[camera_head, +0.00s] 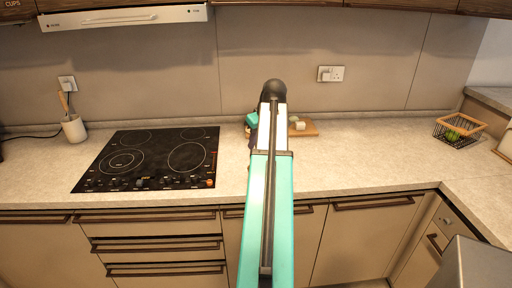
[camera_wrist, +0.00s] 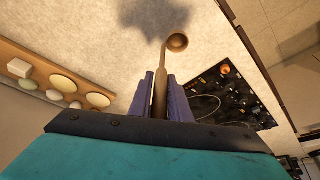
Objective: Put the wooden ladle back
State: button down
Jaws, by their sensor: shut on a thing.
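In the wrist view my gripper (camera_wrist: 163,95) is shut on the wooden ladle (camera_wrist: 161,80). The ladle's thin brown handle stands between the two purple-grey fingers, and its small round bowl points away from me, above the pale countertop. In the head view my arm hides the ladle and most of my gripper; only a teal piece of the wrist shows beside the arm. A light utensil crock (camera_head: 74,130) with a wooden utensil (camera_head: 64,102) in it stands on the counter at the left, well away from my gripper.
A black hob (camera_head: 150,158) lies between the crock and my arm; part of it also shows in the wrist view (camera_wrist: 225,95). A wooden board (camera_head: 308,128) with pale pieces lies behind my arm. A wire basket (camera_head: 460,129) with green items stands at the right. The counter (camera_head: 370,160) between is clear.

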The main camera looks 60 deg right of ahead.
jog(key=shift+w+d, duration=0.1)
jog(key=shift+d, duration=0.45)
jog(key=shift+w+d+f+p, duration=0.15)
jog(key=shift+f+p, duration=0.1)
jog(key=shift+f, duration=0.35)
jog(key=shift+s+d+f+p, duration=0.15)
jog(key=shift+f+p, duration=0.15)
jog(key=shift+f, duration=0.35)
jog(key=shift+w+d+f+p, duration=0.15)
jog(key=shift+f+p, duration=0.1)
jog(key=shift+f, duration=0.5)
jog(key=c, duration=1.6)
grip_release()
jog(key=shift+c, duration=0.2)
jog(key=b+v, duration=0.2)
jog(key=v, duration=1)
